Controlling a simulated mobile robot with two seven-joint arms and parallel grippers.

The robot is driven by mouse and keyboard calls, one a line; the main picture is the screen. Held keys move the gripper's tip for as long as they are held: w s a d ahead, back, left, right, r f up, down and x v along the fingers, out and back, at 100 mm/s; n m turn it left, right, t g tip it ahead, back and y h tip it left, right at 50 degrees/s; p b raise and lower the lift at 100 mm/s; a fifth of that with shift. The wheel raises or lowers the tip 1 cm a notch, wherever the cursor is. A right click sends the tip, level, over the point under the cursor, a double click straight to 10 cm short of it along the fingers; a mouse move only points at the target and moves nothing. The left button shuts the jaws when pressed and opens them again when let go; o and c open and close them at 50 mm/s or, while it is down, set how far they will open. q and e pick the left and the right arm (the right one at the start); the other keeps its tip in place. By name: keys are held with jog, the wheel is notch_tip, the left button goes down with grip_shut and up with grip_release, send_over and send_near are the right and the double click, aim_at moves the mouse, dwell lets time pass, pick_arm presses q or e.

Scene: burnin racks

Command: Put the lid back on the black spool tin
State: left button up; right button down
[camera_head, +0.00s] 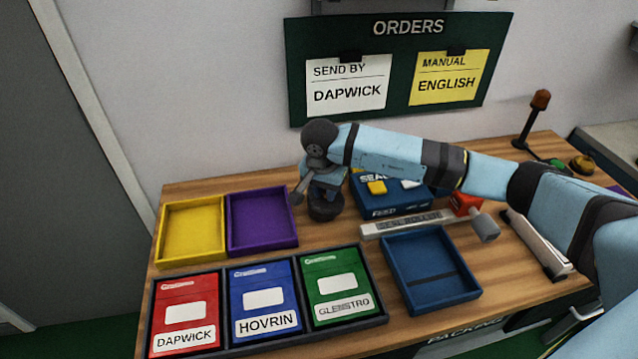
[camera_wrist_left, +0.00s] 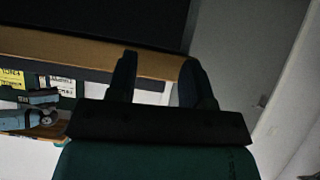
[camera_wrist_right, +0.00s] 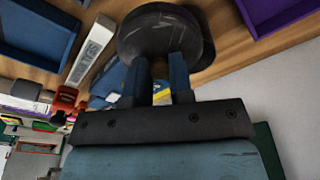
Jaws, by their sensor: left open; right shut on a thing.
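A dark round shape (camera_head: 325,208) stands on the wooden table, behind the blue tray and right of the purple one. It is the black spool tin or its lid. My right gripper (camera_head: 323,190) points down over it. In the right wrist view the gripper (camera_wrist_right: 158,78) is shut on what looks like the lid's small knob, just at the dark round top (camera_wrist_right: 160,32). I cannot tell lid from tin, nor whether the lid is seated. My left gripper (camera_wrist_left: 158,80) is open and empty, away from the tin, and does not show in the head view.
Yellow (camera_head: 190,232) and purple (camera_head: 285,245) trays lie left of the tin. A dark rack (camera_head: 235,340) with red, blue and green packs is in front. A blue tray (camera_head: 462,293), a sealing tool (camera_head: 410,224) and a blue box (camera_head: 390,211) are to the right.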

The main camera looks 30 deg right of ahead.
jog(key=w+d+r+m+b, duration=0.3)
jog(key=w+m+b, duration=0.2)
jog(key=w+m, duration=0.1)
jog(key=shift+g, duration=0.3)
jog(key=f+b, duration=0.3)
jog(key=f, duration=0.2)
jog(key=shift+w+a+f+b, duration=0.2)
jog(key=shift+f+b, duration=0.15)
jog(key=shift+b, duration=0.05)
jog(key=shift+f, duration=0.15)
jog(key=shift+f, duration=0.15)
dwell(1.6)
jog(key=shift+c, duration=2.3)
grip_release()
